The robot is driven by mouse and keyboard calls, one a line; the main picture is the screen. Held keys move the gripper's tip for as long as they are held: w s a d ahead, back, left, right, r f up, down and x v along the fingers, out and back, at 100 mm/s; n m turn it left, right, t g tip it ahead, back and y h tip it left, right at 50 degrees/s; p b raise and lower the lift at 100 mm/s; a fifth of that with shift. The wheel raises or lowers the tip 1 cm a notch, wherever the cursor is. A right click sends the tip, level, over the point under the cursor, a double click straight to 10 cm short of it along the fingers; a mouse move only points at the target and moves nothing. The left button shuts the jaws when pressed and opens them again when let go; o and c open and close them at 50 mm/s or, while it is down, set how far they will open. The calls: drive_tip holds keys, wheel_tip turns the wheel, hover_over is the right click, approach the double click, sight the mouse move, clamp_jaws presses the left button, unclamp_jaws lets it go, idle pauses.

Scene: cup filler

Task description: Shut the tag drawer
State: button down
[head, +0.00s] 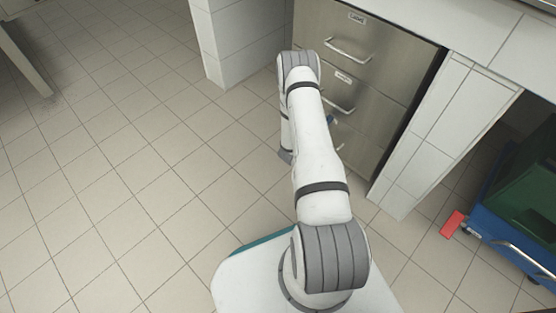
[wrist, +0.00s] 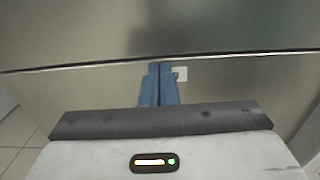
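A metal cabinet with stacked drawers stands beyond my arm. Its top drawer (head: 385,52) and middle drawer (head: 378,108) each have a bar handle and a small label; I cannot read which is the tag drawer. The lower drawer (head: 345,146) is partly hidden by my arm. The fronts look about flush, with no clear gap. In the wrist view, my gripper (wrist: 159,72) has its blue fingers together, with nothing seen between them. They point at a lower drawer front (wrist: 100,88), just under a seam and beside a pale label (wrist: 180,73). I cannot tell whether they touch it.
White tiled walls (head: 425,140) flank the cabinet. A blue cart (head: 510,220) with a red piece (head: 452,224) at its corner stands at the right. The tiled floor (head: 130,170) to the left is clear.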

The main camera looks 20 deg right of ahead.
drive_tip(key=shift+w+d+r, duration=0.15)
drive_tip(key=shift+d, duration=0.25)
drive_tip(key=shift+a, duration=0.1)
drive_tip(key=p+v, duration=0.4)
drive_tip(key=v, duration=1.1)
drive_tip(key=s+r+m+g+y+p, duration=0.1)
drive_tip(key=s+r+m+g+p, duration=0.35)
drive_tip(key=r, duration=1.45)
drive_tip(key=s+r+m+g+y+p, duration=0.15)
drive_tip(key=r+m+g+p, duration=0.6)
drive_tip(key=r, duration=1.15)
drive_tip(key=s+a+r+m+t+y+p, duration=0.2)
drive_tip(key=a+r+p, duration=0.4)
drive_tip(key=r, duration=0.6)
drive_tip(key=s+a+r+m+t+y+p, duration=0.3)
drive_tip(key=s+a+r+m+y+p, duration=0.2)
drive_tip(key=r, duration=0.7)
drive_tip(key=s+a+r+m+t+y+p, duration=0.2)
drive_tip(key=s+a+r+y+p, duration=0.4)
drive_tip(key=r+p, duration=0.4)
wheel_tip(320, 180, up, 3)
drive_tip(key=a+m+y, duration=0.1)
drive_tip(key=a, duration=0.1)
drive_tip(key=shift+s+a+m+t+p, duration=0.15)
drive_tip(key=shift+a+m+t+p, duration=0.15)
drive_tip(key=shift+t+p, duration=0.1)
